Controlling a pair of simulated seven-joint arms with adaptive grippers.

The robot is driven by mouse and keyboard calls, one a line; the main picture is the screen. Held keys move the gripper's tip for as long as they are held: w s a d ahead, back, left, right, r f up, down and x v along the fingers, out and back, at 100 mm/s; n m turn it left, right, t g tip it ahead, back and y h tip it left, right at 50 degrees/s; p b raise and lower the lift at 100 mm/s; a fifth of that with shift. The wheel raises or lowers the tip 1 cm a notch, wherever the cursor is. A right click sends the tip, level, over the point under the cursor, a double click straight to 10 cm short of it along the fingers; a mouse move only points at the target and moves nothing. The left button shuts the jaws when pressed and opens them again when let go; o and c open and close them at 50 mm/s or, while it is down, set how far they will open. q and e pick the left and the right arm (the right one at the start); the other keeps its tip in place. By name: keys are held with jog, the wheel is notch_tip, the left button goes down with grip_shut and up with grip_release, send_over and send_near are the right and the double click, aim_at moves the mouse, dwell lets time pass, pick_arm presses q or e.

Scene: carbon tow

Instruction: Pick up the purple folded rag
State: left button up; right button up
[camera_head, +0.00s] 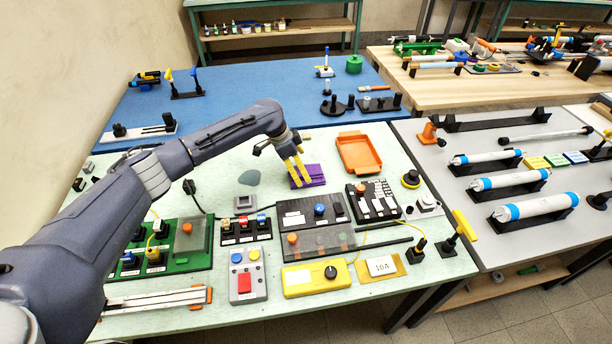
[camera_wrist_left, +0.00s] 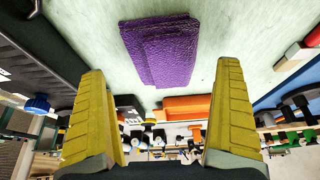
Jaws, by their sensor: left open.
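The purple folded rag (camera_head: 314,174) lies on the pale green table top, left of the orange tray. In the left wrist view the rag (camera_wrist_left: 160,50) shows whole, lying flat and folded, beyond the fingertips and between their lines. My left gripper (camera_head: 299,171) has yellow fingers that point down at the rag and cover part of its left side in the head view. In the left wrist view its two fingers (camera_wrist_left: 161,75) are wide apart with nothing between them. I cannot tell from the head view whether the fingertips touch the rag. My right gripper is not in view.
The orange tray (camera_head: 359,153) lies right of the rag. A black panel with a blue knob (camera_head: 313,211) and a black block with white labels (camera_head: 373,201) stand in front. A grey square piece (camera_head: 245,203) lies to the left. Bare table (camera_head: 232,163) shows left of the gripper.

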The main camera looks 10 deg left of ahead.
pick_arm(q)
jog(key=shift+x, duration=2.25)
jog(key=shift+d, duration=0.15)
jog(key=shift+r, duration=0.1)
jog(key=c, duration=1.1)
